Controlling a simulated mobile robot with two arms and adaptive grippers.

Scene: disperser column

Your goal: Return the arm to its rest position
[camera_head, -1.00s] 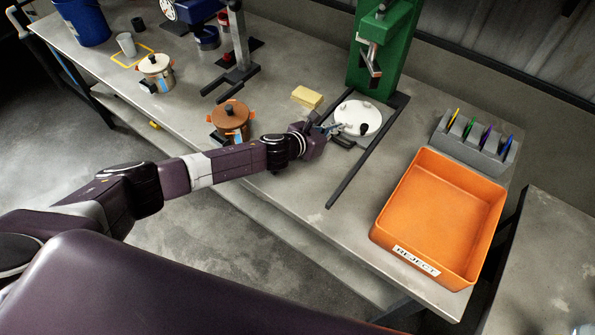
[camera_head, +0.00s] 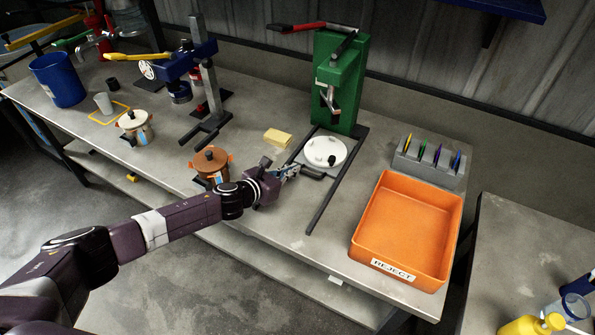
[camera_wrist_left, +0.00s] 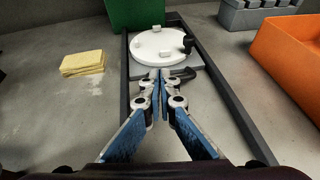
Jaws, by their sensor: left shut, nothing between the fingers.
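My left arm reaches in from the lower left in the head view. Its gripper (camera_head: 289,171) is just in front of the white round disc (camera_head: 325,152) at the foot of the green press (camera_head: 339,85). In the left wrist view the gripper (camera_wrist_left: 160,78) is shut and empty, its fingertips together near a black handle (camera_wrist_left: 183,74) at the disc's front edge. Whether they touch the handle I cannot tell. The disc (camera_wrist_left: 160,46) lies flat in a dark frame. My right gripper is not in view.
An orange reject bin (camera_head: 408,232) stands to the right, with a grey rack (camera_head: 428,160) behind it. A yellow sponge (camera_head: 277,138) lies left of the disc. A brown lidded pot (camera_head: 211,163) stands close to my left forearm. The bench (camera_head: 293,232) front is clear.

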